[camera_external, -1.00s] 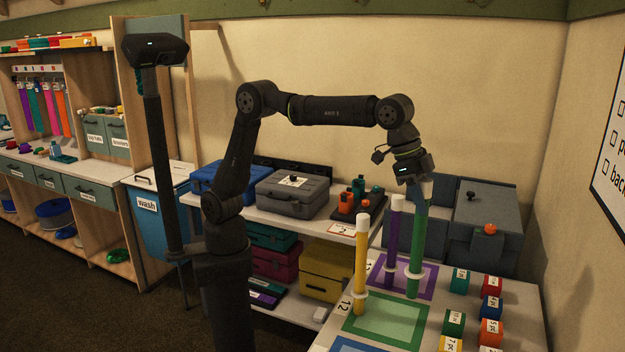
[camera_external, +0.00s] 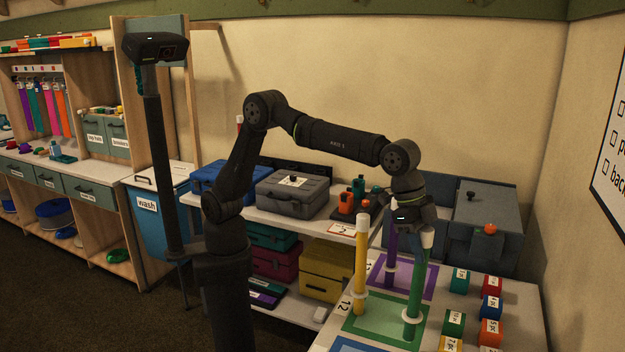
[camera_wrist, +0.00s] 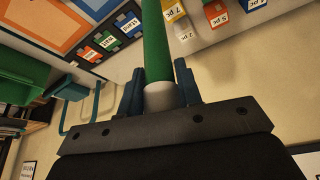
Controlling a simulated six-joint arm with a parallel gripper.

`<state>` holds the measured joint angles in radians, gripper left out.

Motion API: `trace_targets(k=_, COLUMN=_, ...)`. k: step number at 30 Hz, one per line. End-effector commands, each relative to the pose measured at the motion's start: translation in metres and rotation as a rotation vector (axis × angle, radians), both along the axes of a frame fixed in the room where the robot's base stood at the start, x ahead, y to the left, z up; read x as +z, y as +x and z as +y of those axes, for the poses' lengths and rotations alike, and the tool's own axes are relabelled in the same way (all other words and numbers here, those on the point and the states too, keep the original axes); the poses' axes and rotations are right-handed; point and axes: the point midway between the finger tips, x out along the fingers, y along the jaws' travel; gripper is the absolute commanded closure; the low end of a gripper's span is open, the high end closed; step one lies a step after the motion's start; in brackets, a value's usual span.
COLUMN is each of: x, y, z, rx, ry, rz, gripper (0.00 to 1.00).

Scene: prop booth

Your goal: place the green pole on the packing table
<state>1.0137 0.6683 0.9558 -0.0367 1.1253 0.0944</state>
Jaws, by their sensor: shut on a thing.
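The green pole (camera_external: 417,280) stands nearly upright over the packing table (camera_external: 510,290), with a white collar low on it and a white top end. Its lower end is at the green-bordered mat (camera_external: 385,318); I cannot tell whether it touches. My gripper (camera_external: 425,228) is above it, shut on its top end. In the wrist view, the two fingers (camera_wrist: 160,92) close on the white end of the green pole (camera_wrist: 156,45).
A yellow pole (camera_external: 361,265) stands left of the green one and a purple pole (camera_external: 391,262) behind it. Several labelled blocks (camera_external: 490,308) sit at the right of the table. A grey box (camera_external: 485,222) stands behind.

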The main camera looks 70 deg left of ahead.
Motion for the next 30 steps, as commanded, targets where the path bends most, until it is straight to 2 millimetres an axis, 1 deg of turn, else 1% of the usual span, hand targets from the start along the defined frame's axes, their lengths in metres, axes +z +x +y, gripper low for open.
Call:
trace_targets(k=1, x=-0.003, y=0.006, z=0.000, rx=0.000, ry=-0.001, rz=0.000, gripper=1.00)
trace_targets(k=3, x=-0.005, y=0.011, z=0.000, rx=0.000, ry=-0.001, rz=-0.002, gripper=1.00)
trace_targets(k=7, x=-0.013, y=0.012, z=0.001, rx=0.000, ry=0.001, rz=0.000, gripper=1.00)
trace_targets(k=12, x=-0.038, y=0.012, z=0.001, rx=0.000, ry=0.002, rz=0.001, gripper=1.00)
trace_targets(k=15, x=-0.046, y=0.012, z=0.001, rx=0.000, ry=-0.001, rz=0.000, gripper=1.00)
trace_targets(k=25, x=-0.049, y=0.012, z=0.001, rx=0.000, ry=-0.001, rz=0.000, gripper=1.00)
trace_targets(k=26, x=-0.049, y=0.012, z=0.001, rx=0.000, ry=0.000, rz=0.000, gripper=0.62)
trace_targets(k=28, x=-0.049, y=0.012, z=0.001, rx=0.000, ry=0.000, rz=0.000, gripper=0.49)
trace_targets(k=29, x=-0.049, y=0.012, z=0.001, rx=0.000, ry=0.000, rz=0.000, gripper=0.46)
trace_targets(k=30, x=-0.049, y=0.012, z=0.001, rx=0.000, ry=0.000, rz=0.000, gripper=0.46)
